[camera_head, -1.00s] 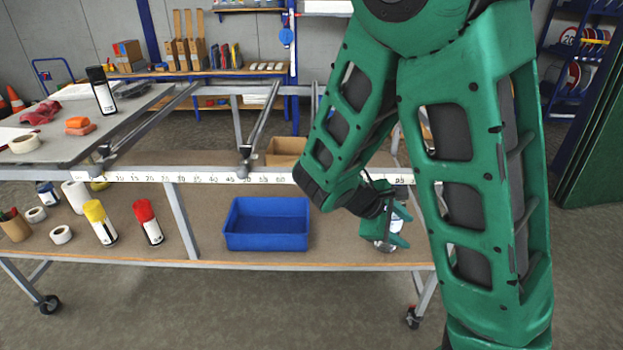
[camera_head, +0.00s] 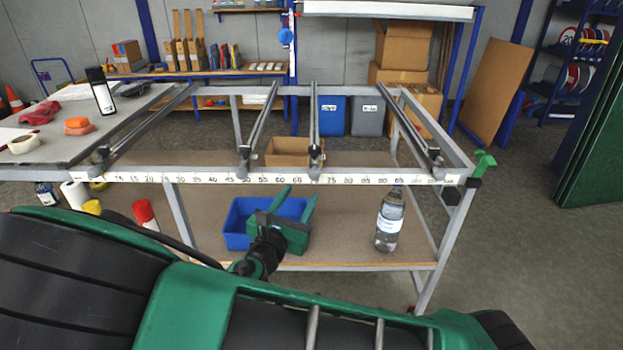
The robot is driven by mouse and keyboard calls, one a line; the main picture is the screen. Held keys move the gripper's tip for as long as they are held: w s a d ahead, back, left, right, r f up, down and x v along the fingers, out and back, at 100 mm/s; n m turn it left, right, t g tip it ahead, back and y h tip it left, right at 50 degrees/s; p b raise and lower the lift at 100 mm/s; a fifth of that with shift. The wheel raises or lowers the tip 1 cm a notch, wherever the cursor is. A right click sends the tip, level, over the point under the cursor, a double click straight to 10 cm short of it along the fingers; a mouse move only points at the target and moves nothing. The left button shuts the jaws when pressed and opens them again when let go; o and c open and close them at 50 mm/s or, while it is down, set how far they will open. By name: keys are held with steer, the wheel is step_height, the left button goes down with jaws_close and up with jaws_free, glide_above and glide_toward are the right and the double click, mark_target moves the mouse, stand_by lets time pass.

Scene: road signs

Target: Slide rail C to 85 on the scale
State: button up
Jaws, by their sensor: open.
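Several grey rails run back across the metal frame table. The third from the left, presumably rail C (camera_head: 315,125), has its front end at about 70 on the white scale strip (camera_head: 270,178); no letter is readable on it. The 85 mark (camera_head: 366,180) lies to its right, with no rail at it. Another rail (camera_head: 410,125) stands further right, past 95. My gripper (camera_head: 298,200) is open and empty, fingers pointing up. In the picture it is below the scale and left of rail C, overlapping the blue bin (camera_head: 236,225).
A clear bottle (camera_head: 389,222) stands on the lower shelf below the scale, at the right. A cardboard box (camera_head: 288,152) shows behind the front bar. A green clamp-like piece (camera_head: 484,163) sits at the frame's right corner. My arm hides the lower left.

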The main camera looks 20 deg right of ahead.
mark_target(312, 177)
steer(key=x, duration=1)
steer(key=shift+d, duration=0.1)
jaws_close()
